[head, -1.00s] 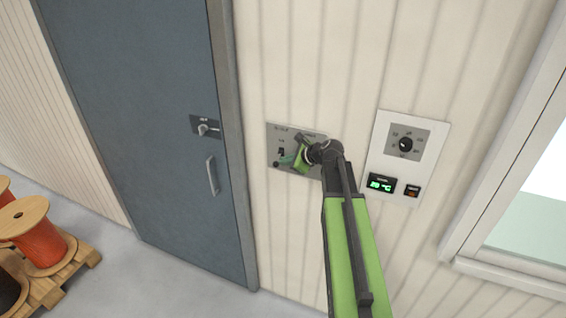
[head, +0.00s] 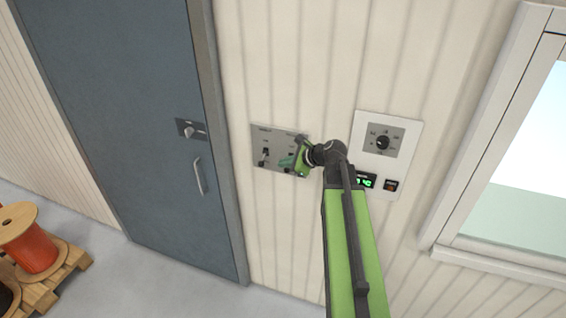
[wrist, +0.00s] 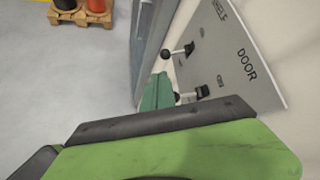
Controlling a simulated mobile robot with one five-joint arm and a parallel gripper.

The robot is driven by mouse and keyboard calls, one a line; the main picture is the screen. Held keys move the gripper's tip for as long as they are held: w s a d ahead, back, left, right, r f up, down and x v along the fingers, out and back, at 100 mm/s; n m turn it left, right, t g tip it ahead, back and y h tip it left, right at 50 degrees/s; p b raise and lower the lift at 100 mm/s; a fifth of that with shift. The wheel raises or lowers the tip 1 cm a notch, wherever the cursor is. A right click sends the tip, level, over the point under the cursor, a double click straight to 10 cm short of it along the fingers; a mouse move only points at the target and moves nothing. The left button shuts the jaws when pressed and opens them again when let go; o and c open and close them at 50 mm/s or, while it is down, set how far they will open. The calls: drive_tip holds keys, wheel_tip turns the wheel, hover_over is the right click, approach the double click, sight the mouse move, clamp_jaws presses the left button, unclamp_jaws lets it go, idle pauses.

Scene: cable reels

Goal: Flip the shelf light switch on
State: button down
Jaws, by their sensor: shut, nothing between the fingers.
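The grey switch plate (head: 275,137) is on the pale wall right of the door. It carries two toggle levers with black ball ends. The left lever (head: 263,160) shows clear in the head view; my gripper partly covers the right one. In the wrist view the plate (wrist: 235,55) has the far lever (wrist: 182,51) and the near lever (wrist: 195,94), beside the word DOOR.
A thermostat panel (head: 400,122) with a dial and green display is right of the plate, partly behind my arm. A window (head: 510,150) is farther right. The blue-grey door (head: 120,110) has a handle and a knob. Cable reels (head: 35,250) stand on a pallet at lower left.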

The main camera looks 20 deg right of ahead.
drive_tip(key=s+a+f+n+g+h+b, duration=0.1)
drive_tip(key=s+a+f+n+g+b, duration=0.2)
drive_tip(key=s+a+f+n+b, duration=0.2)
drive_tip(key=s+a+f+n+g+h+b, duration=0.2)
drive_tip(key=s+a+f+n+b, duration=0.4)
drive_tip(key=f+n, duration=0.5)
drive_tip(key=s+a+f+n+g+h+b, duration=0.1)
drive_tip(key=s+a+f+n+g+b, duration=0.3)
drive_tip(key=f, duration=0.8)
drive_tip(key=s+a+n+b, duration=0.2)
drive_tip(key=a+n+b, duration=0.1)
drive_tip(key=a+n, duration=0.1)
drive_tip(key=shift+g+h, duration=0.4)
drive_tip(key=shift+a, duration=0.1)
